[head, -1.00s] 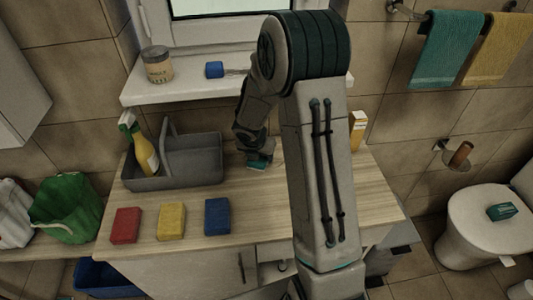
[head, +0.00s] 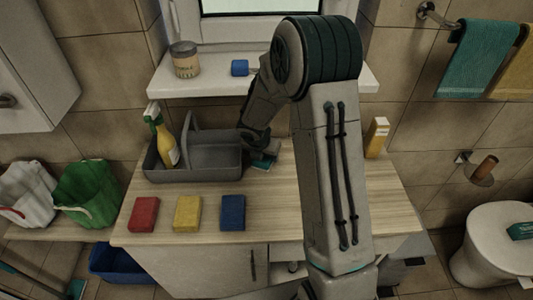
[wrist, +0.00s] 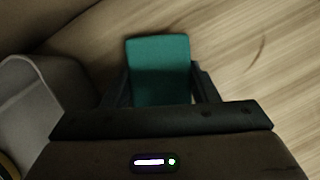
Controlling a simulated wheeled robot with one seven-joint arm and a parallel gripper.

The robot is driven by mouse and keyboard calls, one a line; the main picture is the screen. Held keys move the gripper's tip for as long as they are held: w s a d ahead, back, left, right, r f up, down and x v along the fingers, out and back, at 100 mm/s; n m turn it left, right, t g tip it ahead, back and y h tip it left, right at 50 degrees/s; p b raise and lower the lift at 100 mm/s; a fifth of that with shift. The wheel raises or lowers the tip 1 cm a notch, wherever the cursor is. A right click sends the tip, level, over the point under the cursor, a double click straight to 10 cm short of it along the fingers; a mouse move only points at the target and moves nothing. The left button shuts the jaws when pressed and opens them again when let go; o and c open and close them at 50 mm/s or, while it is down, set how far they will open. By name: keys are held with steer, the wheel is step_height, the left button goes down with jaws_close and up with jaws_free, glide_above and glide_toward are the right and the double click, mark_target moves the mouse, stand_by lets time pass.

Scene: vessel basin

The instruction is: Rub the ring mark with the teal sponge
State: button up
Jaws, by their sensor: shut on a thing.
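The teal sponge (wrist: 160,70) is held between the two fingers of my gripper (wrist: 159,88) in the wrist view. In the head view my gripper (head: 262,157) is low over the wooden counter (head: 310,210), just right of the grey caddy, with a bit of the sponge (head: 263,164) showing under it. I cannot tell whether the sponge touches the wood. A thin dark curved line (wrist: 262,48) shows on the counter right of the sponge in the wrist view; it may be part of the ring mark. No full ring is visible.
The grey caddy (head: 210,160) with a spray bottle (head: 164,140) stands close left of my gripper. Red (head: 144,214), yellow (head: 187,213) and blue (head: 233,212) sponges lie along the front. The front middle counter is clear.

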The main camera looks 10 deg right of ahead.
steer(key=shift+s+d+p, duration=0.15)
steer(key=shift+d+p, duration=0.05)
steer(key=shift+d, duration=0.8)
steer(key=shift+s+d+p, duration=0.15)
steer(key=shift+d+p, duration=0.05)
steer(key=shift+d, duration=0.75)
steer(key=shift+s+d+p, duration=0.3)
steer(key=shift+d, duration=1.05)
steer(key=shift+s+d+p, duration=0.25)
steer(key=shift+d, duration=1.1)
steer(key=shift+s+d+p, duration=0.3)
steer(key=shift+d, duration=1.05)
steer(key=shift+f, duration=0.2)
steer(key=shift+w+a+r, duration=0.1)
steer(key=shift+w+a, duration=0.3)
steer(key=shift+a, duration=1.65)
steer(key=shift+w+a+f, duration=0.1)
steer(key=shift+w+a, duration=0.3)
steer(key=shift+a, duration=1.7)
steer(key=shift+w+a+r, duration=0.1)
steer(key=shift+w+a, duration=0.3)
steer(key=shift+a, duration=1.65)
step_height(320, 180, up, 6)
steer(key=p, duration=0.5)
steer(key=shift+d+r, duration=0.1)
steer(key=shift+d, duration=0.05)
steer(key=shift+w, duration=0.1)
